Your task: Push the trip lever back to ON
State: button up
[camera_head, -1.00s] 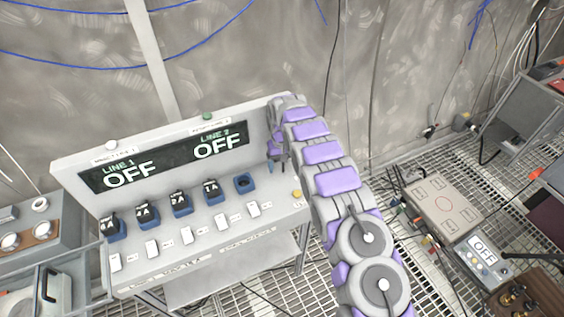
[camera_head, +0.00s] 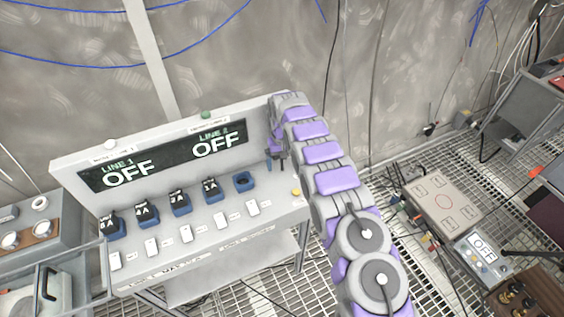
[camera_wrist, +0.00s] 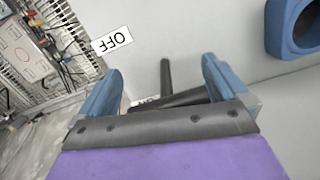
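A dark lever (camera_wrist: 165,77) shows in the wrist view against the pale panel, between the two blue fingers of my gripper (camera_wrist: 162,68). The fingers are apart, and I see no clear contact with the lever. A thicker dark bar lies across the lever's near end, partly hidden by my gripper. A white OFF label (camera_wrist: 112,40) appears upside down beyond the left finger. In the head view my gripper (camera_head: 272,158) is at the right end of the console (camera_head: 75,172), and my arm hides the lever there. The console display (camera_head: 165,155) reads LINE 1 OFF and LINE 2 OFF.
A blue empty socket (camera_head: 243,182) sits close to my gripper, beside several blue fuse blocks and a row of white switches. A yellow button (camera_head: 296,192) is at the console's right edge.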

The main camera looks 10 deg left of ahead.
jog(key=shift+r, duration=0.45)
jog(key=r, duration=0.4)
jog(key=r+p, duration=0.1)
jog(key=r, duration=0.1)
jog(key=shift+w+a+r, duration=0.25)
jog(key=shift+w, duration=0.15)
